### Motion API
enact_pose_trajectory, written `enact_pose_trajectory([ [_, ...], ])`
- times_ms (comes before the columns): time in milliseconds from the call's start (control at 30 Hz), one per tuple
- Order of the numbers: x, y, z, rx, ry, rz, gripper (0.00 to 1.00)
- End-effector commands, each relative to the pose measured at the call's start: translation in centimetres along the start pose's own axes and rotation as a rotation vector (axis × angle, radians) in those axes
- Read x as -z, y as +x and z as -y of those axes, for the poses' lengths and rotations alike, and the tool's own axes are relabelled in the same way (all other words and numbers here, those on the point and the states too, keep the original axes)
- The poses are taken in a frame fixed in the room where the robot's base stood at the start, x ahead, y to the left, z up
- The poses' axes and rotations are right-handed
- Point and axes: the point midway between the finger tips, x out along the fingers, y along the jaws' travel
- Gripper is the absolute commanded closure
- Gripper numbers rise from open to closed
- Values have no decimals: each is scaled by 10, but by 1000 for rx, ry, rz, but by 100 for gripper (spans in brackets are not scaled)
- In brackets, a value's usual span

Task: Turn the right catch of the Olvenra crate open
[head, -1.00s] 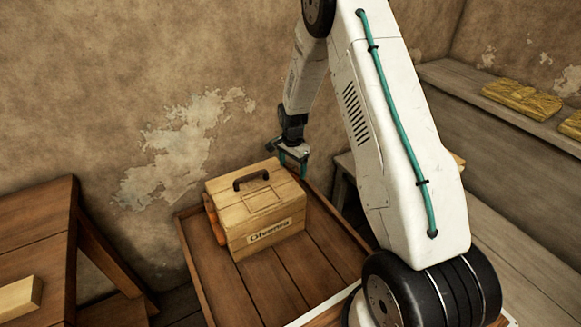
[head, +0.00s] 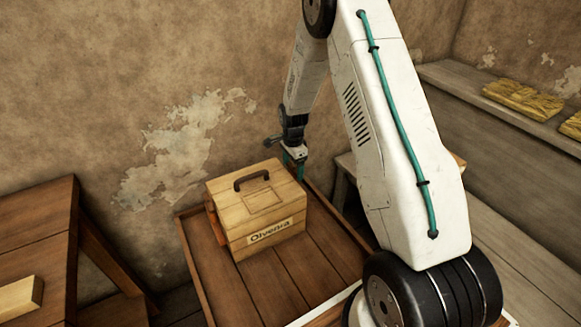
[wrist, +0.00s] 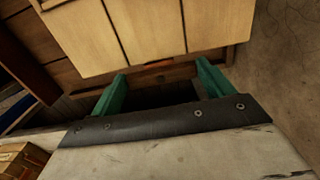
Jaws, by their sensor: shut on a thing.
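The Olvenra crate (head: 255,213) is a pale wooden box with a dark top handle and a name label on its front. An orange part shows on its left side (head: 211,212) in the head view. My gripper (head: 293,160) is at the crate's right side, pointing down. In the wrist view the crate's planks (wrist: 140,30) fill the top, and my green fingers reach to its side. The right catch (wrist: 158,65), a small orange piece, shows between the fingertips, and my gripper is shut on it. In the head view the crate hides this catch.
The crate stands on a wooden table (head: 235,295) with a raised rim. A plaster wall (head: 120,90) is close behind. Another wooden table (head: 35,220) is at the left, and a grey bench with yellow blocks (head: 522,96) is at the right. The table's front is clear.

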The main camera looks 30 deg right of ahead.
Motion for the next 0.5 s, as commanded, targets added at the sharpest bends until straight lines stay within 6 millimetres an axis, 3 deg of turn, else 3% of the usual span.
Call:
enact_pose_trajectory([
  [33,0,0,0,1,1,0,43],
  [67,0,0,0,1,1,0,17],
  [133,0,0,0,1,1,0,0],
  [367,0,-1,0,1,1,0,0],
  [500,0,-13,1,4,1,-1,0],
])
